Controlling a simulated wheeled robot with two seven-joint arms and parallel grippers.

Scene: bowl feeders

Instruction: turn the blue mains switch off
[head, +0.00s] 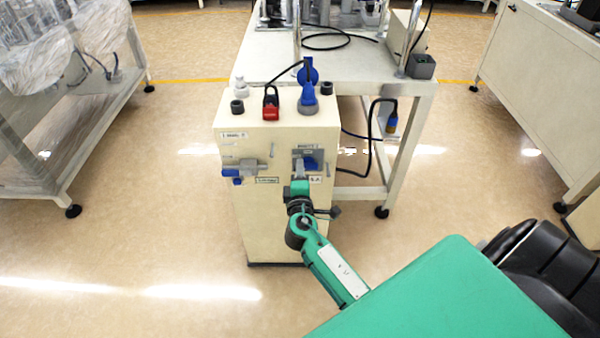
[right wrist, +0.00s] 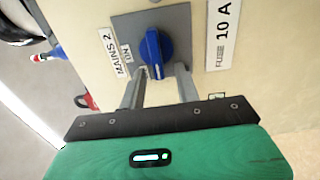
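The blue mains switch (right wrist: 154,50) is a knob on a grey plate (right wrist: 182,20) on the cream cabinet's front, beside a "MAINS 2" label and a small "ON" label. In the right wrist view its long grip runs up and down, with a white mark at the lower end. In the head view the switch (head: 312,163) sits at the cabinet's upper right. My right gripper (right wrist: 160,72) is open, its two fingers reaching to either side of the knob's lower end. I cannot tell whether they touch it. My left gripper is not in view.
The cabinet (head: 270,215) carries a red plug (head: 270,104) and a blue plug (head: 308,88) on top. Another blue and grey fitting (head: 240,171) is at its front left. A "FUSE 10 A" label (right wrist: 222,35) is beside the switch.

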